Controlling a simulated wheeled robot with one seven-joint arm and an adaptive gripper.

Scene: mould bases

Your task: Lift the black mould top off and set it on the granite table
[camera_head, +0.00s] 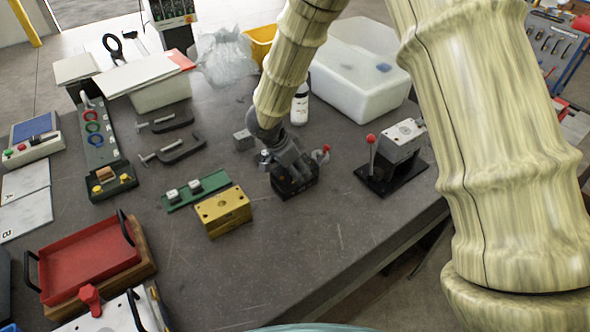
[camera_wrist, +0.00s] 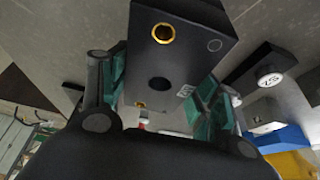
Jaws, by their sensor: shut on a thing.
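My gripper (camera_head: 287,165) is at the middle of the granite table (camera_head: 290,265), fingers pointing down over a black block. In the wrist view my gripper (camera_wrist: 163,88) has its green-padded fingers on both sides of the black mould top (camera_wrist: 185,58), shut on it. The mould top has a gold-ringed hole and a dark centre hole. In the head view the black mould (camera_head: 300,187) is low at the table, partly hidden by my gripper. I cannot tell whether the top is apart from what lies under it.
A white tub (camera_head: 350,95) is behind. The front table area is clear.

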